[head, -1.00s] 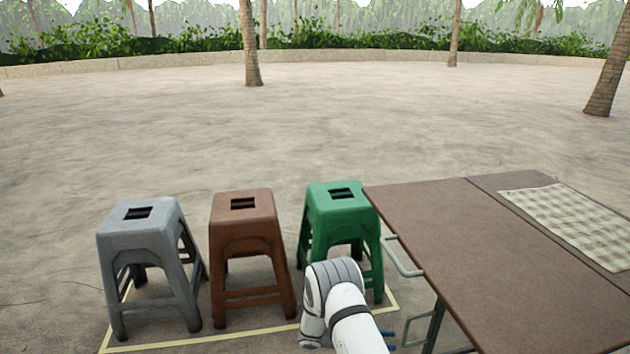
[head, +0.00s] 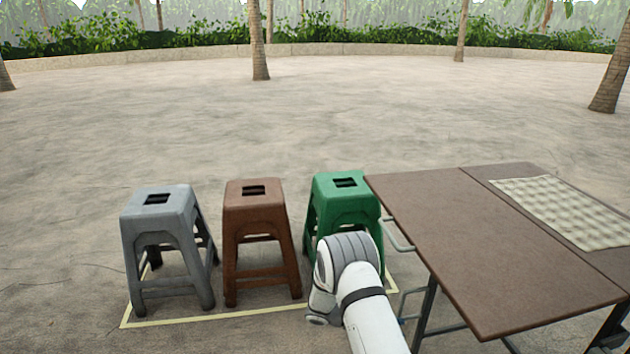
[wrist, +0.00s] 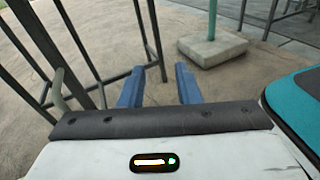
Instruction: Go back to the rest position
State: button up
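My arm (head: 365,300) shows at the lower middle of the head view, in front of the green stool and left of the folding table. My gripper itself is hidden from the head view.
A grey stool (head: 160,235), a brown stool (head: 258,205) and a green stool (head: 342,205) stand inside a yellow ground line. A brown table (head: 490,250) with a woven mat (head: 565,210) stands right. A concrete pole base (wrist: 212,47) shows. Open sand lies beyond.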

jog(key=s+r+m+g+y+p, duration=0.1)
jog(key=s+r+m+y+p, duration=0.15)
jog(key=r, duration=0.55)
jog(key=s+r+m+g+y+p, duration=0.15)
jog(key=r+p, duration=0.25)
jog(key=r, duration=0.4)
jog(key=s+a+r+m+t+y+p, duration=0.2)
jog(key=s+r+p, duration=0.5)
jog(key=r, duration=0.6)
jog(key=s+a+r+m+t+y+p, duration=0.2)
jog(key=s+r+m+y+p, duration=0.3)
jog(key=r, duration=0.9)
jog(key=s+a+r+m+t+y+p, duration=0.2)
jog(key=s+r+m+t+y+p, duration=0.1)
jog(key=s+r+p, duration=0.6)
notch_tip(320, 180, up, 4)
jog(key=shift+s+r+m+t+y+p, duration=0.35)
jog(key=shift+t+y+p, duration=0.35)
jog(key=shift+y, duration=0.5)
jog(key=shift+f, duration=0.1)
